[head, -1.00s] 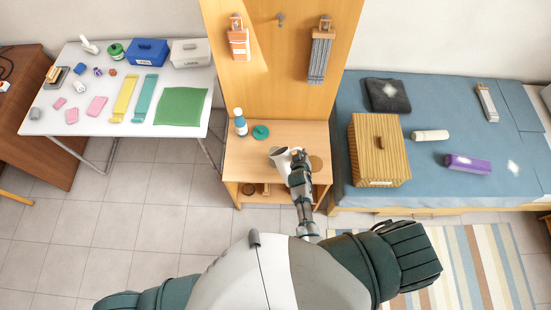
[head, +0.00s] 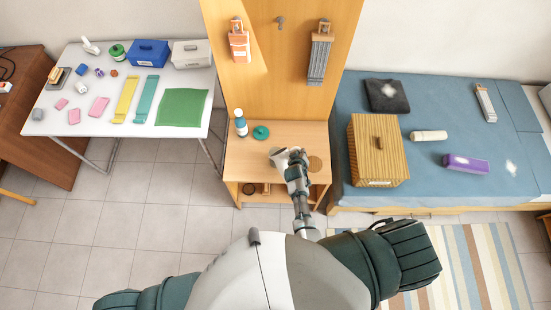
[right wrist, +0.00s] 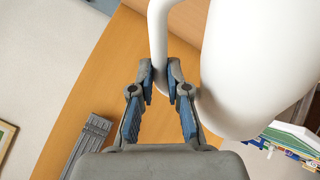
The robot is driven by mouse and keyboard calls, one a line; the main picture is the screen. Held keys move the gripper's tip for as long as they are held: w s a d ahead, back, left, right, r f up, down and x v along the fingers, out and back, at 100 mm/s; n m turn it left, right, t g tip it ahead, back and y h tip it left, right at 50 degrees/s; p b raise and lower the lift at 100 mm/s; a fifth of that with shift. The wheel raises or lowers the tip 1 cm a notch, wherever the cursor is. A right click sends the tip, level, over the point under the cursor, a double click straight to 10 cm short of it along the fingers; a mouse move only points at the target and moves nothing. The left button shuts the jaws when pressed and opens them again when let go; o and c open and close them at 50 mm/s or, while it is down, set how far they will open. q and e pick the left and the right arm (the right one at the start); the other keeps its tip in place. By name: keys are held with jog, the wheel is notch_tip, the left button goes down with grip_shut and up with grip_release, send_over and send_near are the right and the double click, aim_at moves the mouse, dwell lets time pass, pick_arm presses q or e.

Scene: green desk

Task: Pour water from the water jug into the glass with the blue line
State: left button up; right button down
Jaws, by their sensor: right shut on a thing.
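The white water jug (head: 276,156) is over the small wooden desk in the head view, mostly covered by my right gripper (head: 294,161). In the right wrist view, the jug's rounded white body (right wrist: 262,65) fills the upper right. The fingertips of my right gripper (right wrist: 160,80) are shut on its handle (right wrist: 158,35). The jug's mouth and any water are hidden from me. I cannot make out a glass with a blue line in either view. My left gripper is out of view.
On the desk (head: 245,165) are a white-and-blue bottle (head: 240,122), a teal disc (head: 261,132) and a brown round mat (head: 315,163). A white table (head: 60,125) with many small items stands left. A bed with a wooden box (head: 378,150) stands right.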

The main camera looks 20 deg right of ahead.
jog(key=shift+r, duration=0.1)
dwell(0.3)
jog(key=shift+w+a+r+g+p, duration=0.15)
jog(key=shift+w+r+g+p, duration=0.1)
jog(key=shift+g+p, duration=0.2)
jog(key=shift+f, duration=0.1)
